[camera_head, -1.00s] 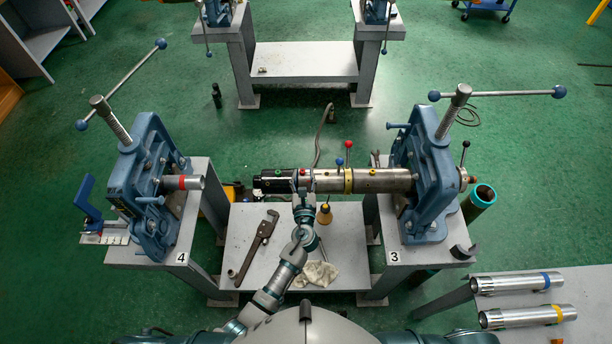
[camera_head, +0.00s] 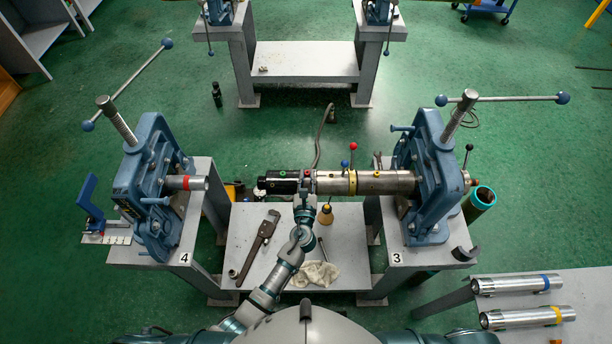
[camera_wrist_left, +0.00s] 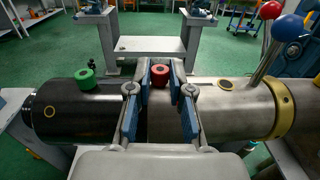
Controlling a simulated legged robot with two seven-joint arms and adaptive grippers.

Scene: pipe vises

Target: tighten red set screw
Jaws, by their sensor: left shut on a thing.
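The red set screw (camera_wrist_left: 161,72) is a small red knob with a dark socket in its top, on the upper side of the horizontal pipe tool near the joint between its black section (camera_wrist_left: 65,108) and its steel section (camera_wrist_left: 225,105). My left gripper (camera_wrist_left: 161,85) reaches over the tool from the near side. It is shut on the red set screw, one blue-padded finger on each side. In the head view my left gripper (camera_head: 307,186) is at the middle of the tool and partly covers the screw. My right gripper is not in view.
A green screw (camera_wrist_left: 85,79) sits left of the gripper. A blue-knobbed lever (camera_head: 345,163) and a red-knobbed lever (camera_head: 353,147) stand to the right. The right vise (camera_head: 430,175) holds the tool. The left vise (camera_head: 150,190) stands apart from its black end.

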